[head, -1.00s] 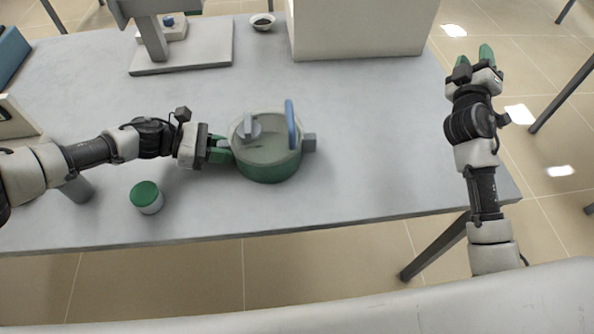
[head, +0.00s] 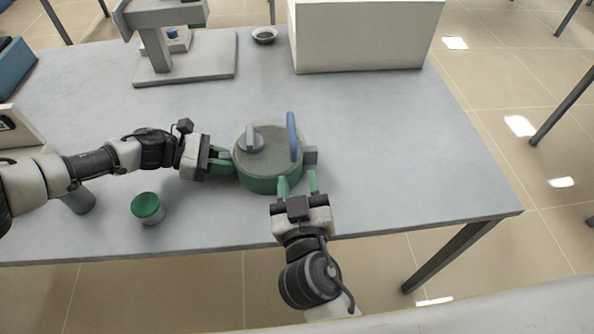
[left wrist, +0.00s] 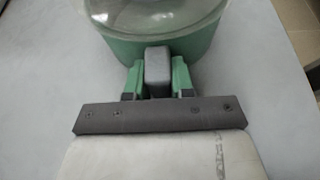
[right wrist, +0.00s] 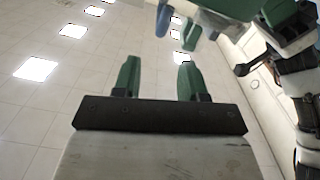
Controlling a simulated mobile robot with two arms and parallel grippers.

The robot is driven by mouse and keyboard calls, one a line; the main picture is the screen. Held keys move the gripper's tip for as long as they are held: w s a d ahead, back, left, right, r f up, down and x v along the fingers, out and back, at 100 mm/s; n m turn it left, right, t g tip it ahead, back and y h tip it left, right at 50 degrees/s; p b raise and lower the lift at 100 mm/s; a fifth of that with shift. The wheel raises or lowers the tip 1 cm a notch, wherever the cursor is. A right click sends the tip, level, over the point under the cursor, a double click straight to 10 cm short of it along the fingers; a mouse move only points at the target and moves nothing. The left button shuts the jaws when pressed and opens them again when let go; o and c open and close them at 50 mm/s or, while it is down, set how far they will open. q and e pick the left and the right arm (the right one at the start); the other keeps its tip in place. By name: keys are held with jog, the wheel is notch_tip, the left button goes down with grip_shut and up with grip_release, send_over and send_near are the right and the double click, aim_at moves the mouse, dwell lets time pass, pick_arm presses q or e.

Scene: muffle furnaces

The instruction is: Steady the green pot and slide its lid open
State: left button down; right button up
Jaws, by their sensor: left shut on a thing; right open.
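The green pot (head: 262,184) stands upright on the table with its grey lid (head: 272,160) on top. The lid carries a grey knob (head: 250,140) and an upright blue handle (head: 292,136). A grey side handle (head: 311,155) sticks out at the pot's right. My left gripper (head: 222,162) is shut on the pot's left side handle (left wrist: 157,70), seen between its green fingers in the left wrist view. My right gripper (head: 298,184) is open and empty at the pot's front right, its fingertips close to the pot wall and below the blue handle; contact cannot be told.
A small jar with a green lid (head: 146,207) stands in front of my left arm. A grey stand (head: 184,72), a small bowl (head: 264,35) and a large white box (head: 358,40) are at the back. The table's right side is clear.

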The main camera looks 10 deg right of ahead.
aim_at(294, 143)
jog(key=w, duration=1.1)
jog(key=shift+w, duration=0.4)
grip_shut()
jog(key=shift+d, duration=0.1)
jog(key=d, duration=1.1)
jog(key=shift+d, duration=0.3)
dwell(1.4)
jog(key=shift+s+d+f, duration=0.1)
jog(key=shift+d, duration=0.15)
dwell(0.5)
grip_release()
